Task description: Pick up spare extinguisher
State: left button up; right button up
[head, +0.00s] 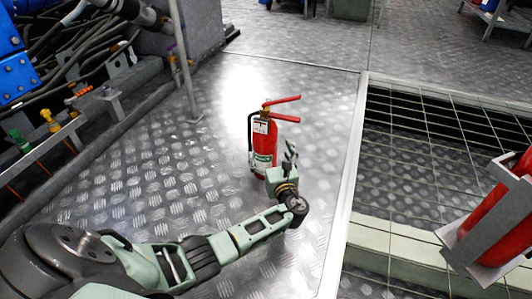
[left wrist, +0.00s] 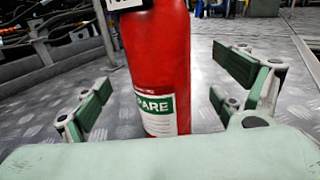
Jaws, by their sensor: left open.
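The spare extinguisher (head: 264,145) is a red cylinder with red handle levers, a black hose and white-green labels. It stands upright on the metal tread-plate floor in the head view. In the left wrist view the red body (left wrist: 158,65) fills the middle, with a green label reading "PARE"; its top is cut off. My left gripper (head: 287,163) is at the extinguisher's near right side, low on the body. In the left wrist view its green-padded fingers (left wrist: 160,98) are open, one on each side of the cylinder, with gaps visible. My right gripper is not in view.
Another red extinguisher (head: 497,218) sits in a grey bracket at the right edge. A grated floor opening (head: 430,150) with a raised pale frame lies right of the spare extinguisher. Machinery with hoses and a thin post (head: 183,60) stand at the left. Floor around the extinguisher is clear.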

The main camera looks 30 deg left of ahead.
aim_at(268, 148)
pick_arm(q)
jog(key=b+x, duration=0.3)
jog(key=shift+w+a+f, duration=0.1)
jog(key=shift+a+f, duration=0.05)
jog(key=shift+a, duration=0.05)
jog(key=shift+w+a+b, duration=0.3)
jog(key=shift+w+a, duration=0.05)
jog(key=shift+a, duration=0.05)
jog(key=shift+r, duration=0.25)
jog(key=c, duration=2.1)
jog(key=shift+w+r, duration=0.15)
jog(key=shift+r, duration=0.2)
jog(key=shift+c, duration=0.3)
